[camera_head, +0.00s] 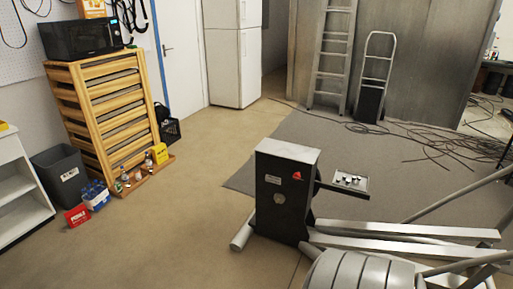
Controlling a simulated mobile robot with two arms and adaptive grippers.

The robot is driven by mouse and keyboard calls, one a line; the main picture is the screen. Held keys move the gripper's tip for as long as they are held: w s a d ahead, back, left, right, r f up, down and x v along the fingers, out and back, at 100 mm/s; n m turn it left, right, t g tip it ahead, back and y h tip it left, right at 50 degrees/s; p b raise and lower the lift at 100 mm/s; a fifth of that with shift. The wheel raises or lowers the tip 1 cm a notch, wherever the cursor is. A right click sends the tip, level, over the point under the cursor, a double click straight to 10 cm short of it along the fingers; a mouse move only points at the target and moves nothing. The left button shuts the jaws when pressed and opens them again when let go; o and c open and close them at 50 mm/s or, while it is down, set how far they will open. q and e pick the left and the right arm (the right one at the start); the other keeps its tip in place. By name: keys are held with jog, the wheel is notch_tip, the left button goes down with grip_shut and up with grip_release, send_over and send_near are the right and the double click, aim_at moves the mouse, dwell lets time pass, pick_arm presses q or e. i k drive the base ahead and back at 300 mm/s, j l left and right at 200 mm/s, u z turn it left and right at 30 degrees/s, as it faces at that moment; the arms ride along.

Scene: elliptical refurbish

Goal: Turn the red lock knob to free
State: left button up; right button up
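The dark upright housing (268,212) of the elliptical machine stands right of centre, with a light grey top. A small red part (297,175), which looks like the red lock knob, sits high on its front face at the right edge. Its exact turn position is too small to read. A white label (272,180) and a round grey disc (280,199) are on the same face. Neither of my grippers is in view, and nothing touches the red part.
A small tray with knobs (350,181) juts from the housing's right side. Long metal rails (400,229) and a grey ribbed rounded body (352,272) fill the lower right. Floor left of the housing is clear. A wooden slatted rack (105,110) and grey bin (65,173) stand left.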

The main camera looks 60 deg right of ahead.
aim_at(297, 175)
jog(key=i+l+z, duration=0.1)
jog(key=i+z, duration=0.7)
jog(key=i+j+z, duration=0.15)
jog(key=i+z, duration=0.2)
jog(key=i+j+z, duration=0.25)
jog(key=i+z, duration=0.15)
